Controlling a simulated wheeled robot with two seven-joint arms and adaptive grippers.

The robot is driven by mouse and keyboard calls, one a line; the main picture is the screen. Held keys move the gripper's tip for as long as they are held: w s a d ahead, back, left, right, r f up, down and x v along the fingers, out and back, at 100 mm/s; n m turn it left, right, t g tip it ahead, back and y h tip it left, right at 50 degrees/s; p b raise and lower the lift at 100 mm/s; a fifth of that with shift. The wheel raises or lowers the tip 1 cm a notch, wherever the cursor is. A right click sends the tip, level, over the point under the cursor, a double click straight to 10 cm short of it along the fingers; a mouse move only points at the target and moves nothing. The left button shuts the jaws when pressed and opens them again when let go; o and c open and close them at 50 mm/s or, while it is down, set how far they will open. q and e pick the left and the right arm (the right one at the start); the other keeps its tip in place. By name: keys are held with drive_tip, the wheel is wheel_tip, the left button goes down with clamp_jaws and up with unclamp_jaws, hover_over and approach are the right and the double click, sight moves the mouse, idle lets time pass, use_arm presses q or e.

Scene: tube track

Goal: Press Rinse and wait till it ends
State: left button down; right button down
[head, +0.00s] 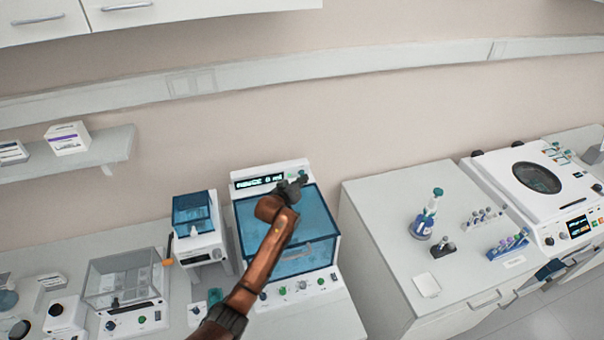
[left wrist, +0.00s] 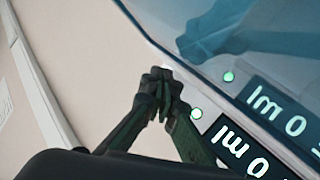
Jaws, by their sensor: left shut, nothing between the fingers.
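The washer (head: 287,215) stands on the middle bench with a clear blue lid and a lit display (head: 259,182) along its top. The display seems to read "RINSE 0 ml"; "0 ml" shows upside down in the left wrist view (left wrist: 240,150). My left gripper (head: 302,178) is shut and empty at the right end of the display panel. My right gripper is not in view.
A small blue-lidded device (head: 196,215) and a clear-covered balance (head: 125,280) stand to the left. On the right cabinet are a bottle (head: 424,222), tube racks (head: 507,246) and a centrifuge (head: 538,185). Knobs line the washer's front.

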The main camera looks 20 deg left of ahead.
sight(307, 195)
use_arm(q)
drive_tip(key=shift+s+d+r+p, duration=0.1)
drive_tip(key=shift+s+d+p, duration=0.1)
drive_tip(key=shift+s+p, duration=0.15)
drive_tip(key=shift+d, duration=0.1)
drive_tip(key=s+d+p, duration=0.1)
drive_tip(key=s+p, duration=0.1)
drive_tip(key=shift+s+d, duration=0.35)
drive_tip(key=shift+s+d+p, duration=0.5)
drive_tip(key=shift+s+p, duration=0.25)
drive_tip(key=shift+p, duration=0.05)
drive_tip(key=shift+a, duration=0.1)
